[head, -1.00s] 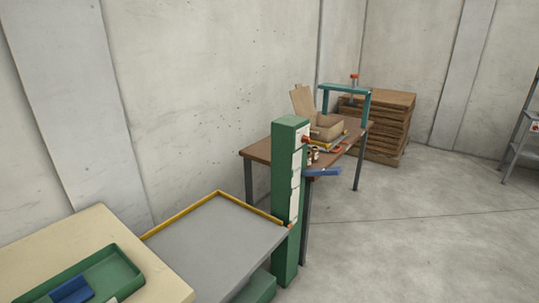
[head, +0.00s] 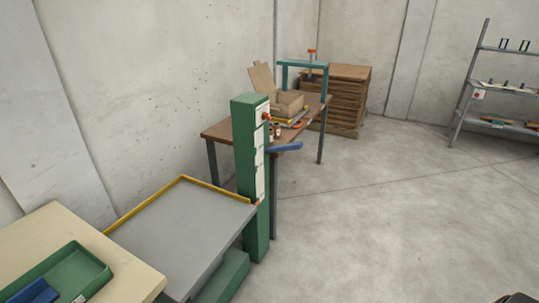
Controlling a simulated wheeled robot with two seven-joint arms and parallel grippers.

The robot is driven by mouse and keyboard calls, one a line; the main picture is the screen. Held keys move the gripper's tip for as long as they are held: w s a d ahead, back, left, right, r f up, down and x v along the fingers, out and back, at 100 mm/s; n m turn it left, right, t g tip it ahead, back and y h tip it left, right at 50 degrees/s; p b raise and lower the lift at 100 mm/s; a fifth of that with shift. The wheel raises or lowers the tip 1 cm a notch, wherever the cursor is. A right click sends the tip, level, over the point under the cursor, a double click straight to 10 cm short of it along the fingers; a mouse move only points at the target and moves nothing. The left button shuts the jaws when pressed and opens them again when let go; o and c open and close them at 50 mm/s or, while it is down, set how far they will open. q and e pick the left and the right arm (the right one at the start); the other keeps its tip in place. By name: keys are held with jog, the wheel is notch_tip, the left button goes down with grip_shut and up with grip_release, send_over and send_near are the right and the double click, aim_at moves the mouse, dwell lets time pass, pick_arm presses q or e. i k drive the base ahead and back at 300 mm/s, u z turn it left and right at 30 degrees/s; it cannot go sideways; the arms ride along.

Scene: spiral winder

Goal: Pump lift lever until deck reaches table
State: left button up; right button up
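The grey deck (head: 185,230) with a yellow rim on its far edges sits low beside a green post (head: 247,180). A blue lever (head: 284,147) sticks out to the right from the post's upper half, roughly level. A red knob (head: 266,116) is near the post's top, and a small red mark (head: 257,203) is at about deck height. The cream table (head: 90,242) is at the left front, its edge overlapping the deck in view. The wooden table (head: 222,131) is behind the post, its top clearly above the deck.
A green tray (head: 85,267) with a blue item (head: 38,291) lies on the cream table. Stacked brown boards (head: 347,95) and a metal shelf (head: 480,50) stand behind. The right floor is clear.

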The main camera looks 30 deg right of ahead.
aim_at(295, 146)
jog(key=z, duration=0.05)
jog(key=k, duration=0.65)
jog(key=z, duration=0.5)
jog(key=i, duration=0.55)
jog(key=z, duration=0.95)
jog(key=i, duration=1.55)
jog(key=u, duration=0.9)
jog(key=i, duration=0.5)
jog(key=u, duration=0.5)
